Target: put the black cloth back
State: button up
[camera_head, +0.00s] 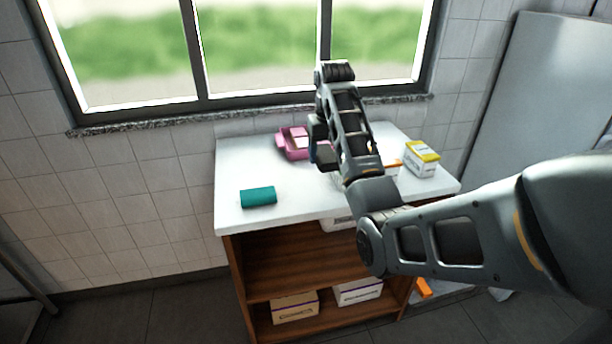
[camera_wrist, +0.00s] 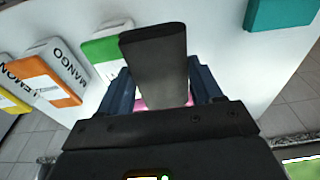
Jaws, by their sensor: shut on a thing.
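The black cloth (camera_wrist: 155,58) is a dark folded slab between my gripper's two blue fingers in the wrist view. My gripper (camera_wrist: 160,88) is shut on it. In the head view my gripper (camera_head: 318,138) is over the back middle of the white counter, just right of the pink container, with the cloth (camera_head: 327,156) a dark block at its end. My arm hides part of the counter behind it. I cannot tell how far the cloth is above the surface.
A teal cloth (camera_head: 258,197) lies front left on the counter (camera_head: 232,165). A pink container (camera_head: 290,145) stands at the back. A yellow-topped carton (camera_head: 421,158) stands at right; orange (camera_wrist: 55,75) and green (camera_wrist: 108,48) cartons show in the wrist view. Front middle counter is clear.

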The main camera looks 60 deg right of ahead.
jog(key=p, duration=0.1)
send_over(305, 177)
jog(key=f, duration=0.4)
jog(key=shift+s+a+f, duration=0.15)
jog(key=shift+s+a, duration=0.1)
jog(key=shift+s, duration=0.05)
jog(key=shift+f+p, duration=0.35)
jog(key=shift+f, duration=1.7)
jog(key=shift+f, duration=0.1)
jog(key=o, duration=1)
